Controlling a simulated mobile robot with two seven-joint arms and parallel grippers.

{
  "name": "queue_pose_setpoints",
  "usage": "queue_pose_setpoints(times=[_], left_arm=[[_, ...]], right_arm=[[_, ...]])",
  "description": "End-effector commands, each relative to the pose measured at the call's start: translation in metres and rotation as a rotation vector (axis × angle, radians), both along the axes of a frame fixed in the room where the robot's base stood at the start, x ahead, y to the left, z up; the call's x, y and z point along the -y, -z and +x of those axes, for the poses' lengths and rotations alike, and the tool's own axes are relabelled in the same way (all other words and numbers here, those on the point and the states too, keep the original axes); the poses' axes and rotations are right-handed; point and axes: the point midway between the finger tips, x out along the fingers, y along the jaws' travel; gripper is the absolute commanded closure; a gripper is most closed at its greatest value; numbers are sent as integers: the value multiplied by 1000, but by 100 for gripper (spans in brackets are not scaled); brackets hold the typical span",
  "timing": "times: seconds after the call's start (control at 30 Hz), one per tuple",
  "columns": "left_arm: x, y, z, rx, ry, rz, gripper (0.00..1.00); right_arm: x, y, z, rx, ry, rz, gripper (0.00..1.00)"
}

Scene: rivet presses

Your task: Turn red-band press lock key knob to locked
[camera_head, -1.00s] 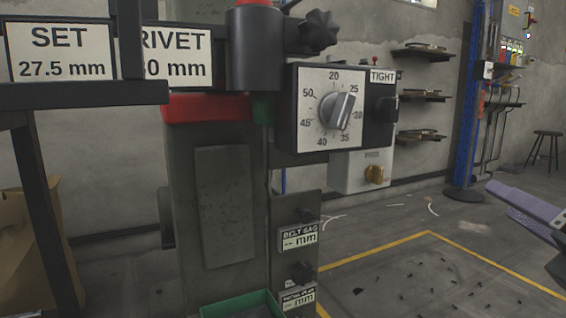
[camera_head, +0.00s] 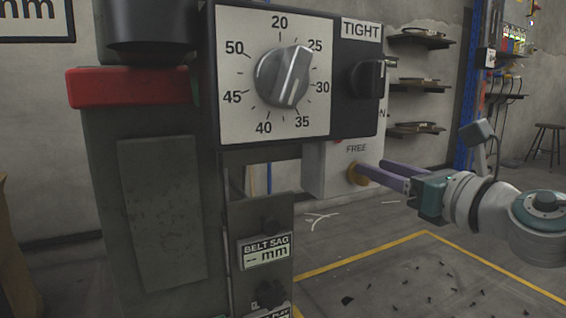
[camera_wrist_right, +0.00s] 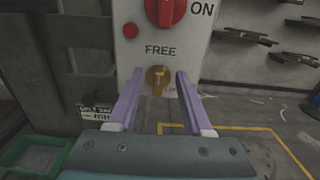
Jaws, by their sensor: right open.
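The press has a red band (camera_head: 128,88) on its left part. A white lock box (camera_head: 318,172) marked FREE sits under its dial unit. The brass key knob (camera_head: 358,177) is on the box front; it also shows in the right wrist view (camera_wrist_right: 158,79), its grip bar roughly upright below the word FREE. My right gripper (camera_head: 372,172) comes in from the right at the knob. In the wrist view its purple fingers (camera_wrist_right: 160,74) are open, one on each side of the knob, with gaps visible. I cannot tell whether they touch it. My left gripper is not in view.
A numbered dial (camera_head: 283,77) and a black TIGHT switch (camera_head: 367,78) sit above the box. In the wrist view a red ON knob (camera_wrist_right: 165,10) is just above the fingers. A green tray (camera_wrist_right: 35,152) is low at the left. The floor at the right is open.

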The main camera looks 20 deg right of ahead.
Motion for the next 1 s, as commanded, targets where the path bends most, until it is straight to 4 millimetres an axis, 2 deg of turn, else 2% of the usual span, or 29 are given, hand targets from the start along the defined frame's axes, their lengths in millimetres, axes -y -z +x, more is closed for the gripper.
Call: queue_pose_setpoints(times=[0.2,0.57,1.0], left_arm=[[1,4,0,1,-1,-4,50],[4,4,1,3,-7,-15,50],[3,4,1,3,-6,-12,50]], right_arm=[[-2,0,21,2,1,1,50],[-2,0,25,-1,-1,1,50],[-2,0,25,0,0,1,97]])
